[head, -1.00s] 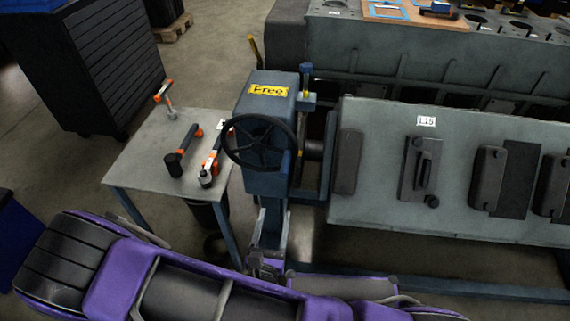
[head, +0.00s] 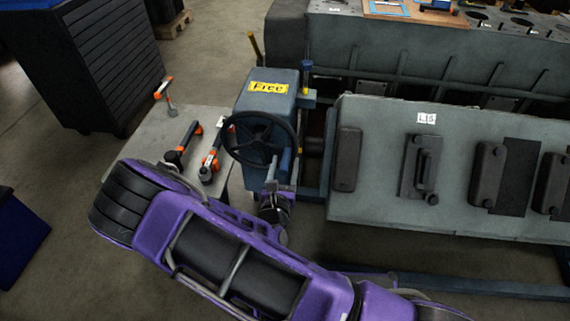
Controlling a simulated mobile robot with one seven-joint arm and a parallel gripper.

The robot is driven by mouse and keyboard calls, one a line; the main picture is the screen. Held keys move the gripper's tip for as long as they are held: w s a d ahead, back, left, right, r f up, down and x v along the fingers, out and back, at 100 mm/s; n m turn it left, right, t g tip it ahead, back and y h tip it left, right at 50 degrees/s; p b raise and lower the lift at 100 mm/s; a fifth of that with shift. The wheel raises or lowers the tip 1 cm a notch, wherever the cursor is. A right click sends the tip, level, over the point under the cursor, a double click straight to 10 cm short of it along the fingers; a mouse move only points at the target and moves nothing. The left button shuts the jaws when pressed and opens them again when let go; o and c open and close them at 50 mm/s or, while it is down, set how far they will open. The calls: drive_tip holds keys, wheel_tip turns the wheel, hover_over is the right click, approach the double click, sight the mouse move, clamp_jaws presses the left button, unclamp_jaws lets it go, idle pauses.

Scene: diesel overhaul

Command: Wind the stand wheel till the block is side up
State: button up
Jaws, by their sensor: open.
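The stand wheel (head: 235,147) is a dark spoked handwheel on the front of a blue gearbox housing (head: 268,101) with a yellow "Free" label. The block (head: 385,128) is the long grey body to the right of the stand. Its broad face carries dark covers (head: 421,170) and a white label, and leans back, facing up and towards me. My gripper (head: 271,176) is open at the wheel's lower right rim. Its fingers are small and partly lost against the dark wheel; I cannot tell whether they touch the rim.
A grey table (head: 143,135) left of the stand holds orange-and-black tools (head: 211,158); my purple arm hides its near part. A dark cabinet (head: 90,65) stands at the back left. Another large grey engine body (head: 345,45) lies behind the block. A blue stand rail (head: 480,286) runs along the floor.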

clamp_jaws()
idle(0.3)
idle(1.2)
